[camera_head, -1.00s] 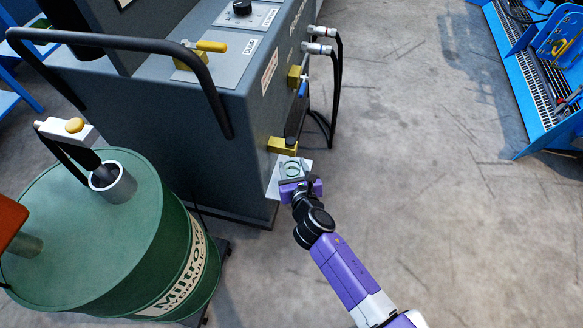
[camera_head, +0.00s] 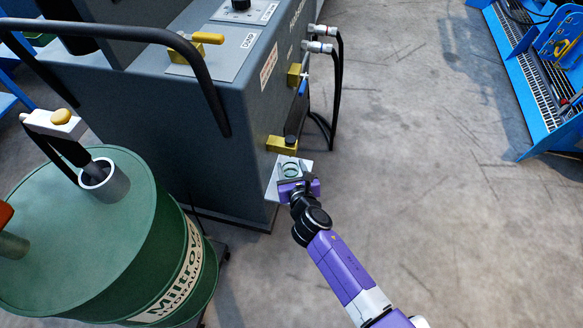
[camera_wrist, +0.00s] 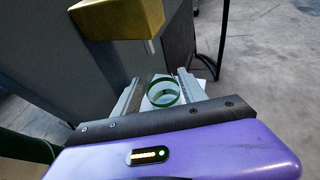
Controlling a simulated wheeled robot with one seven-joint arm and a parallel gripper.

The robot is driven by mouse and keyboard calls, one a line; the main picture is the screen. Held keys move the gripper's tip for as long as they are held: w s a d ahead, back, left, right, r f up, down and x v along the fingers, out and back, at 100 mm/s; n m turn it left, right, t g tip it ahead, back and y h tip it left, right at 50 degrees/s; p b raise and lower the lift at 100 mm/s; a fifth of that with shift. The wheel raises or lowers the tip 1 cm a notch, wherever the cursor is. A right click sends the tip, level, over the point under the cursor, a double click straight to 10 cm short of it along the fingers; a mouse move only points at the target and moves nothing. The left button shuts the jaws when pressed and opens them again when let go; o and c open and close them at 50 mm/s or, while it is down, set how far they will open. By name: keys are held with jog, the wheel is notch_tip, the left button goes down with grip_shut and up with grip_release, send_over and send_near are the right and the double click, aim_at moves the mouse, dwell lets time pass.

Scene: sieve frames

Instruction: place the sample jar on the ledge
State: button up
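The sample jar (camera_head: 290,168) is a small clear jar with a green rim. It stands over the pale ledge (camera_head: 273,187), which juts from the lower corner of the grey machine. In the wrist view the jar (camera_wrist: 162,91) is upright between the two grey fingers of my gripper (camera_wrist: 161,88). The fingers look parted, with a narrow gap showing on the jar's left side. The right finger is very close to the jar; contact there is unclear. The jar's base is hidden, but the pale surface shows right around it.
A yellow block (camera_head: 281,144) sticks out of the grey machine (camera_head: 170,115) just above the ledge; it looms large in the wrist view (camera_wrist: 118,16). Black hoses (camera_head: 338,90) hang behind. A green drum (camera_head: 85,235) stands left.

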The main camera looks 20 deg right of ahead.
jog(key=o, duration=0.3)
jog(key=shift+s+r, duration=0.2)
jog(key=shift+r, duration=0.05)
jog(key=p+v, duration=0.4)
jog(key=v, duration=0.7)
jog(key=shift+s+a+r, duration=0.1)
jog(key=shift+s, duration=0.2)
